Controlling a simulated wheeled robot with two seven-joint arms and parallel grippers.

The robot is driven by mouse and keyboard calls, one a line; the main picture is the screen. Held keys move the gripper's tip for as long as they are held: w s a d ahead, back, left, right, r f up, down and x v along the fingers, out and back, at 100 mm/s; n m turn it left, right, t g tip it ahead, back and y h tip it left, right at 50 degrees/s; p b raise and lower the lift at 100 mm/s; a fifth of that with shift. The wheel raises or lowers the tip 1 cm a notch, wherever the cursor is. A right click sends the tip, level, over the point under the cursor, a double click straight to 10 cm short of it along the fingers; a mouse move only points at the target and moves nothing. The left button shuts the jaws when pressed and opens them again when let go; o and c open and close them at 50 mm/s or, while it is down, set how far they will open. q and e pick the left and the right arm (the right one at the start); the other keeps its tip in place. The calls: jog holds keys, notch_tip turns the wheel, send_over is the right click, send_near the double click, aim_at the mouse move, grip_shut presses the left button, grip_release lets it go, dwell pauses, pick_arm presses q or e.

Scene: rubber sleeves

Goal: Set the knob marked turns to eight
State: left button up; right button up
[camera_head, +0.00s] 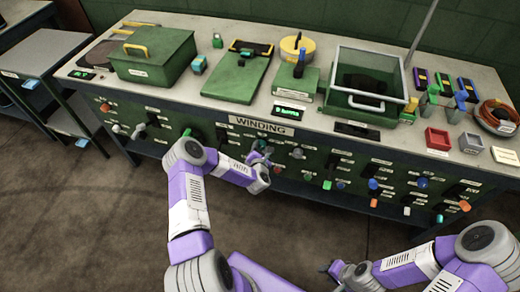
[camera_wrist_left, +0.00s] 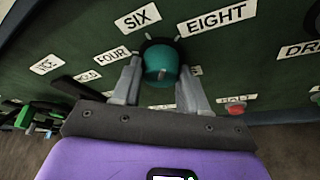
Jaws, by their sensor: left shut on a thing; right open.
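The teal knob (camera_wrist_left: 160,65) shows in the left wrist view on the dark green panel. Labels reading four (camera_wrist_left: 111,55), six (camera_wrist_left: 138,19) and eight (camera_wrist_left: 217,18) stand around it. Small light tick marks ring it; I cannot tell for certain which one it points at. My left gripper (camera_wrist_left: 159,80) is shut on the knob, one finger on each side. My right gripper (camera_head: 337,270) is open and empty, low in front of the bench.
The panel carries several other knobs and levers, among them a red-orange knob (camera_head: 464,205) at the right. On the bench top (camera_head: 232,108) stand a green box (camera_head: 153,57), a glass-lidded case (camera_head: 367,75) and a red bin (camera_head: 438,140). The floor (camera_head: 100,225) in front is clear.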

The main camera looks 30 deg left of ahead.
pick_arm(q)
jog(key=shift+m+y+b, duration=0.5)
jog(key=shift+m+y, duration=0.3)
jog(key=shift+m, duration=0.5)
jog(key=o, duration=1)
jog(key=shift+o, duration=0.2)
jog(key=shift+d, duration=0.1)
jog(key=p+v, duration=0.1)
jog(key=v, duration=0.6)
jog(key=shift+s+p, duration=0.3)
jog(key=shift+p, duration=0.1)
jog(key=shift+f, duration=0.1)
